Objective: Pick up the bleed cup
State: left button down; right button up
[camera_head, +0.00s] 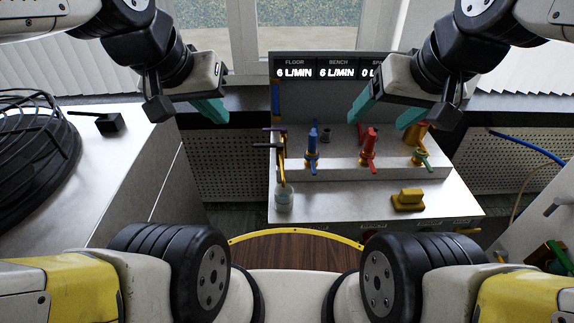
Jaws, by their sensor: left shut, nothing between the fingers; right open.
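A small pale, see-through cup (284,198), which looks like the bleed cup, stands upright on the grey bench (340,205) near its front left corner. It stands below a thin yellow upright pipe (282,165). My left gripper (212,112) has teal fingers that are shut and empty, up and to the left of the cup. My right gripper (377,122) has its teal fingers apart and empty, in front of the back panel, up and to the right of the cup. Neither gripper touches the cup.
Blue (312,148), red (369,148) and green-handled (420,157) valves stand on the raised step behind. A yellow block (408,199) sits on the bench's right. A display (318,72) stands at the back. The bench between cup and yellow block is clear.

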aim_at(283, 196)
jog(key=k+l+u, duration=0.1)
jog(key=l+u, duration=0.3)
jog(key=k+l+u, duration=0.15)
jog(key=u, duration=0.3)
jog(key=k+l+u, duration=0.15)
jog(key=u, duration=0.25)
jog(key=l, duration=0.1)
